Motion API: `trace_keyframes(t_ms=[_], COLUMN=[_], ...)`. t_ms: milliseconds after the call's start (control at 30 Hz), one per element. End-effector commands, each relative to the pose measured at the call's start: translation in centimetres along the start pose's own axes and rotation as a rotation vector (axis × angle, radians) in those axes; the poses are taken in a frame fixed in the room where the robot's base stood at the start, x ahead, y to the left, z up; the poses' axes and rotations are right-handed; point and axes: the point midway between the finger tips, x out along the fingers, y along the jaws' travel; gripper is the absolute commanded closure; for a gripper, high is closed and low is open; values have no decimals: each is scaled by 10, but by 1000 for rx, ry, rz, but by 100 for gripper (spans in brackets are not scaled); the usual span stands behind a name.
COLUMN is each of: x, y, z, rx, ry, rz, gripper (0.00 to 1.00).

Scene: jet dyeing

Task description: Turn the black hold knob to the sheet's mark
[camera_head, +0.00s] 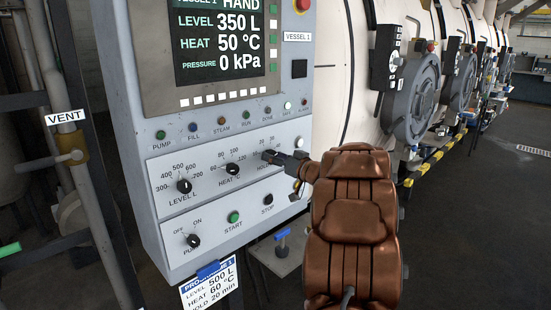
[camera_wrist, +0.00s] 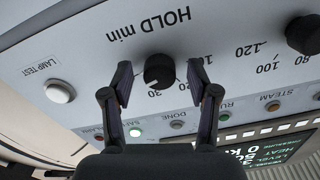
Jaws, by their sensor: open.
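The black hold knob (camera_wrist: 159,71) is on the grey panel under the "HOLD min" label in the wrist view. Its pale pointer faces the picture's bottom left, by the printed numbers 20 and 30; which one exactly is hard to tell. My gripper (camera_wrist: 161,78) is open, with one finger on each side of the knob and a visible gap to both. The sheet (camera_head: 210,287) under the panel reads level 500 L, heat 60 °C, hold 20 min.
The level knob (camera_head: 184,186) and heat knob (camera_head: 232,169) sit left of my gripper. Below are the pump switch (camera_head: 193,240), green start button (camera_head: 233,217) and black stop button (camera_head: 268,199). A white lamp test button (camera_wrist: 60,91) is near the hold knob.

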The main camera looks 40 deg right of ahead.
Motion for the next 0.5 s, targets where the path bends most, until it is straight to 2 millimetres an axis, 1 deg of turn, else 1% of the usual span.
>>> trace_keyframes(t_ms=[67, 500], x=[0, 0], y=[0, 0], z=[0, 0], rx=[0, 0], ry=[0, 0], rz=[0, 0], gripper=[40, 86])
